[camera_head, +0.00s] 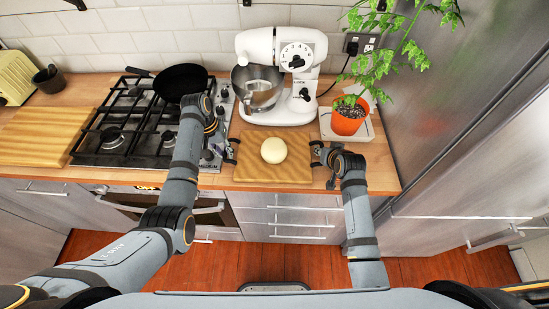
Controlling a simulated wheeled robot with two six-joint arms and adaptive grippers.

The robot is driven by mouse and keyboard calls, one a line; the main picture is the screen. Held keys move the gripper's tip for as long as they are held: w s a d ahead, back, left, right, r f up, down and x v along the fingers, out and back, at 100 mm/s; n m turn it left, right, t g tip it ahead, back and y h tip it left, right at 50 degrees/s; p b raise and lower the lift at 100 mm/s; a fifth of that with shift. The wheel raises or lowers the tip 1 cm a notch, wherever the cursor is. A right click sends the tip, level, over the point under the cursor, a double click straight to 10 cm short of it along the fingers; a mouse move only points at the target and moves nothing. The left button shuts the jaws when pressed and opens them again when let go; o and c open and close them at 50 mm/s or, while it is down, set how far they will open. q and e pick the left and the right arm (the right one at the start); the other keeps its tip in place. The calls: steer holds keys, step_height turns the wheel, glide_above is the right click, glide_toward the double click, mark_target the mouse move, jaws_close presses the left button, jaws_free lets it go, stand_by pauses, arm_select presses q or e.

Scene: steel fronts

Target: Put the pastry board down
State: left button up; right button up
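The pastry board (245,172) is a light wooden square that lies flat, apparently on the counter in front of the mixer. A pale round ball of dough (273,150) sits on its middle. My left gripper (231,150) is at the board's left edge, its two fingers spread apart. My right gripper (316,153) is at the board's right edge, its fingers also apart. Both look empty. Whether the fingertips touch the board's edges is too small to tell.
A white stand mixer (296,105) with a steel bowl (258,93) stands behind the board. A gas hob (122,128) with a black pan (181,82) is to the left. A potted plant (348,118) stands on a pale slab at right. A striped wooden board (40,137) lies far left.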

arm_select(q)
steer(key=shift+o, duration=0.8)
steer(key=shift+d, duration=0.15)
arm_select(e)
steer(key=shift+o, duration=0.4)
arm_select(q)
steer(key=shift+r, duration=0.1)
arm_select(e)
steer(key=shift+a, duration=0.1)
arm_select(q)
step_height(320, 180, up, 8)
steer(key=a, duration=0.1)
steer(key=shift+a, duration=0.3)
arm_select(e)
steer(key=shift+s+r, duration=0.1)
steer(key=shift+r, duration=0.05)
steer(key=v, duration=1.1)
steer(key=shift+s+r, duration=0.25)
